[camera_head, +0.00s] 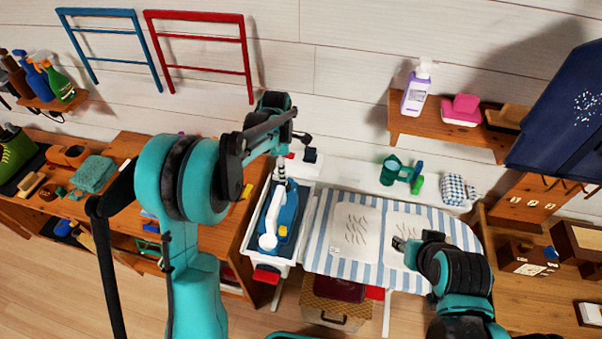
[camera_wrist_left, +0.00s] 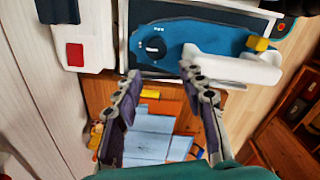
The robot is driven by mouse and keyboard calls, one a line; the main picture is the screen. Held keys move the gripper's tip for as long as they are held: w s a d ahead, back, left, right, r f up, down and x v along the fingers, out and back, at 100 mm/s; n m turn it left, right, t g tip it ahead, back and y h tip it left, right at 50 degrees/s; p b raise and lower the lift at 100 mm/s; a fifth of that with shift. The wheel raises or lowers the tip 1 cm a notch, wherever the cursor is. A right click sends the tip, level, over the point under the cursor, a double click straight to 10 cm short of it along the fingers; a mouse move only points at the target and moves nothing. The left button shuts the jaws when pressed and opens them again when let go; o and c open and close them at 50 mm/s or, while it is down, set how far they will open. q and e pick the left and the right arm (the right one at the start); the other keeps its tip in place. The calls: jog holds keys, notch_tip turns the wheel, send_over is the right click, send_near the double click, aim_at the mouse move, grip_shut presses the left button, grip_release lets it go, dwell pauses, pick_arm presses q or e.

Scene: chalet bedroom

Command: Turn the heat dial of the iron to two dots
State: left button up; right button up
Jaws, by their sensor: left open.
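The iron (camera_head: 287,222) has a blue body and a white handle. It lies on the dark plate of the white iron rest at the left end of the ironing board. In the left wrist view the iron (camera_wrist_left: 190,45) shows a round dark dial (camera_wrist_left: 155,47) with small white marks beside it; the setting is too small to read. My left gripper (camera_wrist_left: 160,80) is open and empty, with its fingertips just short of the iron's edge in that view. My right gripper (camera_head: 400,244) is over the ironing board, too small to tell its state.
A wooden bench (camera_head: 215,232) stands left of the iron. A white box with a red switch (camera_wrist_left: 75,53) is near the wall.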

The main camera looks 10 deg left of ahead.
aim_at(286, 185)
pick_arm(q)
jog(key=shift+w+d+f+n, duration=0.3)
jog(key=shift+w+d+f, duration=0.1)
jog(key=shift+w+f, duration=0.15)
notch_tip(286, 185, down, 8)
jog(key=shift+s+r+b, duration=0.1)
jog(key=shift+r+b, duration=0.1)
jog(key=shift+b, duration=0.45)
jog(key=c, duration=0.9)
